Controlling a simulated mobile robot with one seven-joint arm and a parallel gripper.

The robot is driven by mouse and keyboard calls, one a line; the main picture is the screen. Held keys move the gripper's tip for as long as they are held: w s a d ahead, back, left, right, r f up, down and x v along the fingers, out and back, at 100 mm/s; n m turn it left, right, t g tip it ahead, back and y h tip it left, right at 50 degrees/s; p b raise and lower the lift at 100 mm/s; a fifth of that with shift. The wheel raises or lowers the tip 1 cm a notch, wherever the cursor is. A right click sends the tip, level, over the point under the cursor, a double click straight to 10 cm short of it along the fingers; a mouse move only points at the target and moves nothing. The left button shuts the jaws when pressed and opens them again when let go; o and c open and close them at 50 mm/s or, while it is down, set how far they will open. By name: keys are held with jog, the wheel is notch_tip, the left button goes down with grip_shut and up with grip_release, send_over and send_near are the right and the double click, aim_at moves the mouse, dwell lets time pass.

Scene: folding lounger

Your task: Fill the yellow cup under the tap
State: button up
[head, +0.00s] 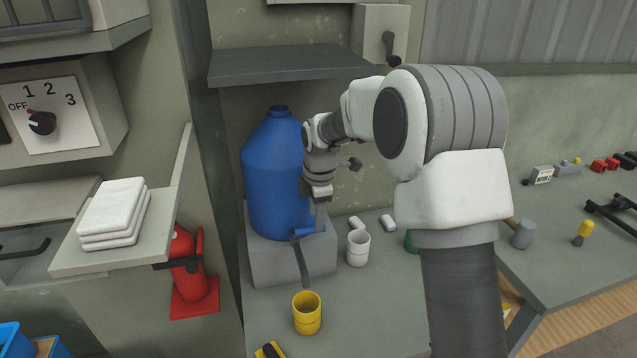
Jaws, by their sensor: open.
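The yellow cup (307,317) stands upright on the bench with its dark opening facing up. It is in front of the grey block (265,262) that bears the large blue water container (273,165). A small blue tap part (312,231) shows low at the container's front right, above and behind the cup in the picture. My gripper (318,212) is open and points down at the tap part. I cannot tell whether its fingers touch it. My gripper is apart from the yellow cup. The cup's inside is too dark to show any water.
A white cup (357,251) stands right of the tap, with small white pieces (388,222) behind. A green object (411,241) is partly hidden by my arm. A shelf (290,64) overhangs the container. Folded towels (113,212) and a fire extinguisher (188,262) are left.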

notch_tip(320, 180, up, 14)
jog(key=s, duration=0.2)
jog(key=shift+s+d, duration=0.3)
jog(key=shift+s, duration=0.05)
jog(key=shift+f, duration=0.1)
